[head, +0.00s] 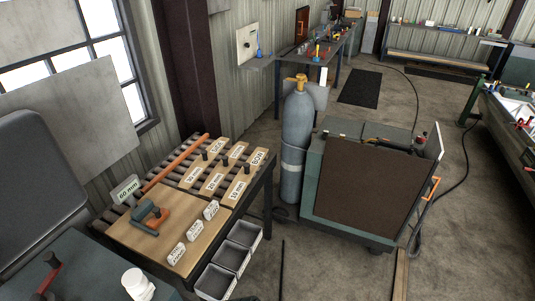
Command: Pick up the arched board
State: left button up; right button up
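I cannot make out a board that is clearly arched. A dark grey panel with rounded upper corners (38,175) stands at the left edge, cut off by the frame; I cannot tell whether it is a board. Neither of my grippers shows in the head view.
A workbench (195,262) carries labelled boards (215,183), an orange bar (176,162) and a tool (150,215). Grey bins (232,258) hang at its side. A gas cylinder (297,145) and cabinet (362,190) stand right of it. Floor (480,235) is open at the right.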

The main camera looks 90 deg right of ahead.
aim_at(198, 167)
jog(key=z, duration=2.6)
